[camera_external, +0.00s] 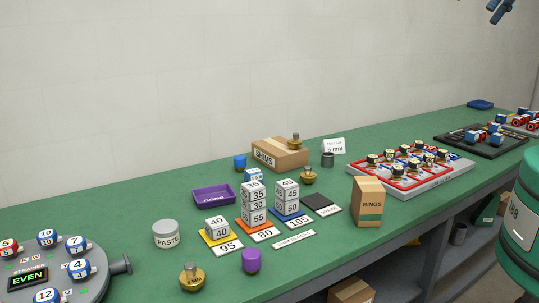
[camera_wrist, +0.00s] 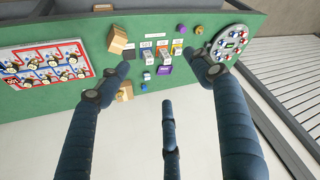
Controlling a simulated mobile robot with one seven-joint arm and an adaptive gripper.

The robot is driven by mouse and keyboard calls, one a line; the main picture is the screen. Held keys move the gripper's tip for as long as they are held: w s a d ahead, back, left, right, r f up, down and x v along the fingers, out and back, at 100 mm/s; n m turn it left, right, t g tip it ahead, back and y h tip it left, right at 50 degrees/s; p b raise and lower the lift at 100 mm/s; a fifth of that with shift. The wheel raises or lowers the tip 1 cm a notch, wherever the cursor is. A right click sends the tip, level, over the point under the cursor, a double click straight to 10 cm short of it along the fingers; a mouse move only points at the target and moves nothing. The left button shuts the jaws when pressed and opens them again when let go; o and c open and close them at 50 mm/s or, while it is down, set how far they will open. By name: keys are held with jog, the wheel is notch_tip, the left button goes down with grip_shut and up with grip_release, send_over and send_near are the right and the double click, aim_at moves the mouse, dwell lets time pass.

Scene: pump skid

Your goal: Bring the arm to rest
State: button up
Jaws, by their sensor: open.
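My gripper (camera_wrist: 158,72) shows in the wrist view with its dark blue fingers spread wide apart and nothing between them. A small part of it, dark blue (camera_external: 499,9), shows at the top right edge of the external view, high above the bench and touching nothing. The rest of my arm is outside that view. The green bench (camera_external: 330,235) lies well beyond the fingertips in the wrist view.
On the bench stand stacked number blocks (camera_external: 255,205), a purple tray (camera_external: 213,194), a SHIMS box (camera_external: 280,154), a RINGS box (camera_external: 368,201), a PASTE tin (camera_external: 166,234), a red-and-white rack (camera_external: 400,180) and a round dial (camera_external: 75,285). A green drum (camera_external: 520,215) stands at the right. Air around my gripper looks clear.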

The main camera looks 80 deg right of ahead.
notch_tip(320, 180, down, 13)
jog(key=b, duration=1.2)
jog(key=shift+b, duration=0.3)
